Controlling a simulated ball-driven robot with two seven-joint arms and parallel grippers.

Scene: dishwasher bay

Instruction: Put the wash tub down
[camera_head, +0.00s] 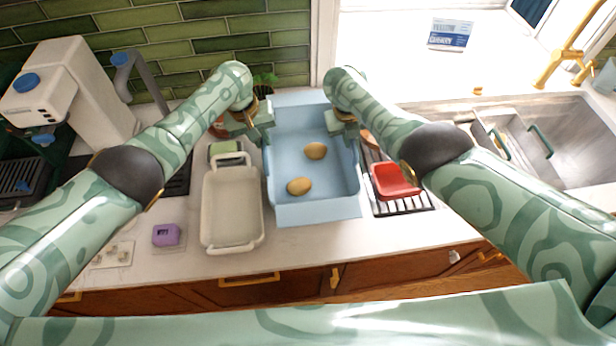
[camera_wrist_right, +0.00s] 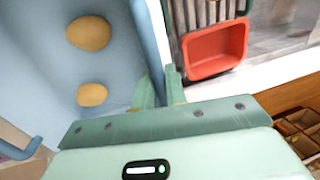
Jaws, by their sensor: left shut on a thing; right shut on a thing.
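The blue wash tub (camera_head: 290,213) is in the middle of the head view, with two yellowish-brown potatoes (camera_head: 316,151) in it. My left gripper (camera_head: 264,133) is shut on the tub's left side, toward the back. My right gripper (camera_head: 347,128) is shut on its right side. In the right wrist view, the right gripper's fingers (camera_wrist_right: 160,92) straddle the tub's wall (camera_wrist_right: 150,40), with the potatoes (camera_wrist_right: 90,33) inside. The tub looks about level. I cannot tell whether its underside touches the counter.
A cream dish (camera_head: 231,246) stands close left of the tub. A red container (camera_head: 396,182) sits on a dark rack (camera_head: 408,206) close on the right. A purple item (camera_head: 166,235) lies at the front left. The steel sink (camera_head: 570,140) is far right; bare counter (camera_head: 300,236) runs along the front.

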